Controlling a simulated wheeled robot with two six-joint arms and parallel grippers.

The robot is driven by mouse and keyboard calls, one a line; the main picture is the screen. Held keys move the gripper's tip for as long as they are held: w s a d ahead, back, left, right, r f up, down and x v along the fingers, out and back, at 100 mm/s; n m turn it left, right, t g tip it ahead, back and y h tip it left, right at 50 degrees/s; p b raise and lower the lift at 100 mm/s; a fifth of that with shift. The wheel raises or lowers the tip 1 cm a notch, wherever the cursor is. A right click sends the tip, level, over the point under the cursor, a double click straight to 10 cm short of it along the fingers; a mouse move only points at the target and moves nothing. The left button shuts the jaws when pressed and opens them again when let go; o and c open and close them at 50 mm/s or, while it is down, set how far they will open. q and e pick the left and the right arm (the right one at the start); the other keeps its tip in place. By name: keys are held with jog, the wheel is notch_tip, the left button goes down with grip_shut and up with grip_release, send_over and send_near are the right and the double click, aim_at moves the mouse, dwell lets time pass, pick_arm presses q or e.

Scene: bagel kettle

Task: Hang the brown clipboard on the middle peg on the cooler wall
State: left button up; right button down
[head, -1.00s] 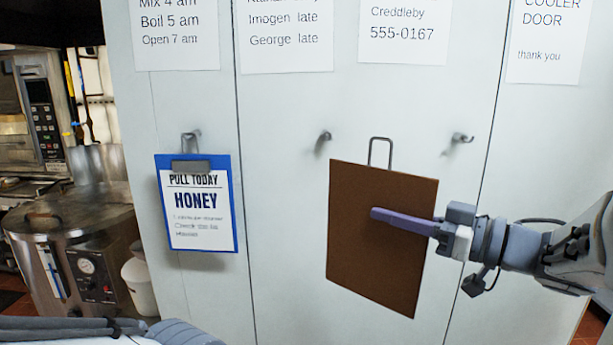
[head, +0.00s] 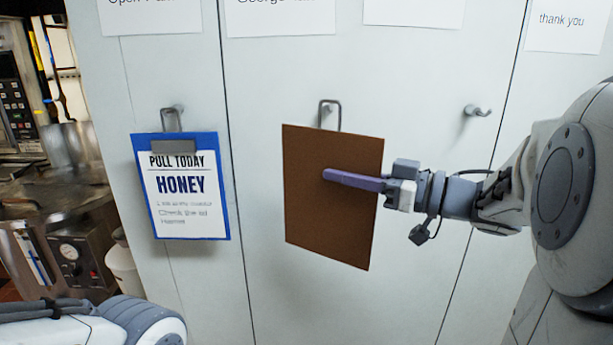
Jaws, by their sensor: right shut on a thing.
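The brown clipboard (head: 318,215) is upright, slightly tilted, in front of the pale cooler wall (head: 270,80). My right gripper (head: 350,180) is shut on it, with one purple finger lying across its face. The clipboard's wire loop (head: 330,113) stands above its top edge, in line with the middle peg (head: 325,108), which shows behind or inside the loop. I cannot tell whether the loop is around the peg or only in front of it. The right peg (head: 477,111) is bare. My left gripper is not in view; only part of my left arm shows at bottom left.
A blue clipboard (head: 185,200) reading HONEY hangs on the left peg (head: 178,109). Paper notes (head: 565,22) are fixed along the top of the wall. A steel kettle (head: 62,215) with a gauge stands at the left.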

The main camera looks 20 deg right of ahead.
jog(key=shift+w+d+f, duration=0.1)
jog(key=shift+w+d, duration=0.15)
jog(key=shift+w, duration=0.5)
jog(key=shift+w+d+f, duration=0.1)
jog(key=shift+w+d, duration=0.15)
jog(key=shift+w, duration=0.5)
jog(key=w, duration=0.1)
jog(key=w+d+f, duration=0.1)
jog(key=w, duration=0.3)
jog(key=shift+w+d+f+b, duration=0.15)
jog(key=shift+d+f+b, duration=0.1)
jog(key=shift+d+b, duration=0.1)
jog(key=shift+w+f, duration=0.1)
jog(key=shift+f, duration=0.05)
